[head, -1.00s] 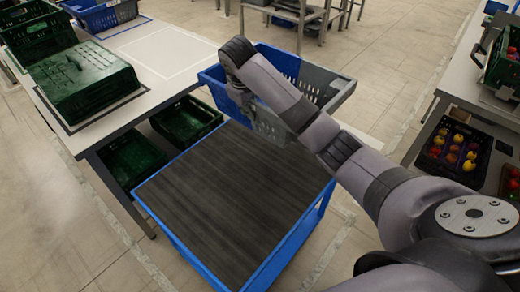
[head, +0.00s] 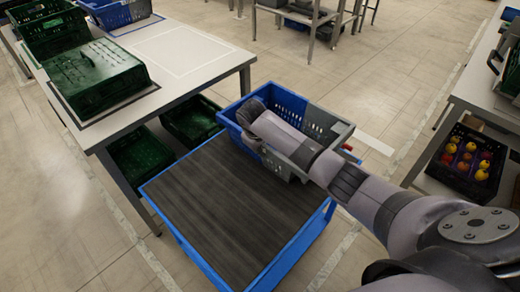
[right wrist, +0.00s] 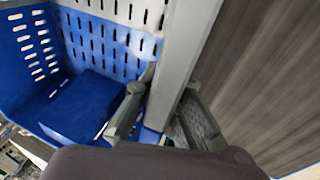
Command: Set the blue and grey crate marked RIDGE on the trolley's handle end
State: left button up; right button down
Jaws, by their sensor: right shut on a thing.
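The blue and grey crate (head: 326,128) is over the far end of the blue trolley (head: 222,205), beside the end with the red-tipped handle (head: 348,148). Its left part is blue, its right part grey; no RIDGE marking is readable. My right gripper (right wrist: 165,102) is shut on the crate's near wall, one finger inside and one outside. In the head view my arm hides most of that wall. I cannot tell whether the crate's base touches the dark deck. A blue block-like shape (right wrist: 83,104) shows inside the crate. My left gripper is not in view.
A table (head: 205,68) at left holds green crates (head: 98,78) and a blue crate (head: 118,12); more green crates sit beneath it. A shelf at right holds a black crate of coloured balls (head: 462,160). The trolley deck's near part is bare.

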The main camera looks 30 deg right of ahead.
jog(key=c, duration=2.1)
grip_release()
jog(key=shift+f, duration=0.1)
jog(key=o, duration=0.4)
jog(key=p+v, duration=0.1)
jog(key=v, duration=1.1)
jog(key=shift+s, duration=0.1)
